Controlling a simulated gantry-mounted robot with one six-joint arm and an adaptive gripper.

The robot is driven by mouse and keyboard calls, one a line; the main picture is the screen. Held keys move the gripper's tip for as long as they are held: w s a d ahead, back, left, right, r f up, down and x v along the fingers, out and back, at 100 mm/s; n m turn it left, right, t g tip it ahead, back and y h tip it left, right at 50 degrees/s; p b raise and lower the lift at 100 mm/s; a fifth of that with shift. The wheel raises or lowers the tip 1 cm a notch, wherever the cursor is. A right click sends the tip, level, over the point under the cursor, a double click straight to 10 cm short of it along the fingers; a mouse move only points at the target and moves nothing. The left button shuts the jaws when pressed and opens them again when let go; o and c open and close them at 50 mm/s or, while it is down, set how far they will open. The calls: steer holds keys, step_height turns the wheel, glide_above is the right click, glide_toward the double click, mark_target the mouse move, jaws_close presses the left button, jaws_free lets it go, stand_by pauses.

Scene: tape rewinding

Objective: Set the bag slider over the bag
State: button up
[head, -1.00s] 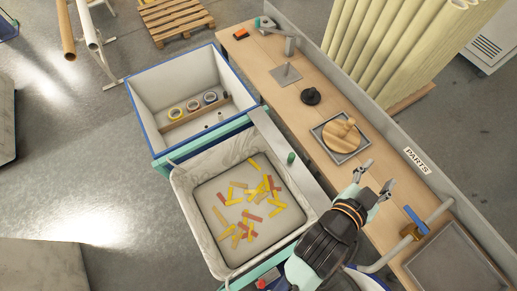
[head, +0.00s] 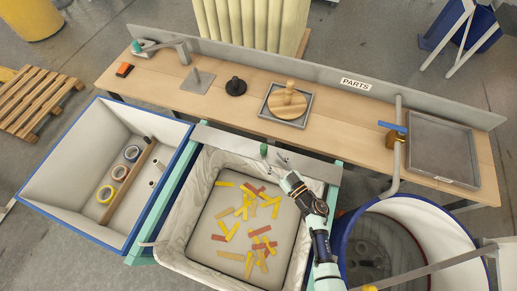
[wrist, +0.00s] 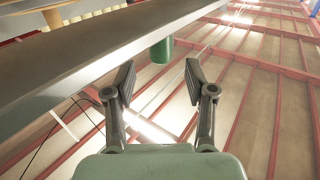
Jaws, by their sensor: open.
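The bag slider is a long flat grey plate (head: 222,138) along the back edge of the lined bag (head: 179,222). A green knob (head: 263,149) stands on the plate. The bag is a pale, open liner holding several yellow, tan and red strips, and its opening is uncovered. My gripper (head: 281,162) is open and empty, close to the right of the knob. In the wrist view the knob (wrist: 160,51) shows just beyond the gap between the open fingertips (wrist: 158,76), apart from both. The slider's grey edge (wrist: 105,52) crosses the upper left there.
The wooden bench (head: 330,138) behind holds a square tray (head: 270,112) with a wooden disc and a black knobbed weight (head: 236,87). A blue-rimmed bin (head: 60,180) with tape rolls is at left. A round blue-rimmed bin (head: 440,207) is at right.

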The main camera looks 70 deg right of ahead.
mark_target(266, 151)
steer(key=b+x, duration=0.1)
steer(key=x, duration=0.5)
steer(key=shift+w+d, duration=0.1)
steer(key=shift+w, duration=0.15)
steer(key=shift+c, duration=0.4)
jaws_close()
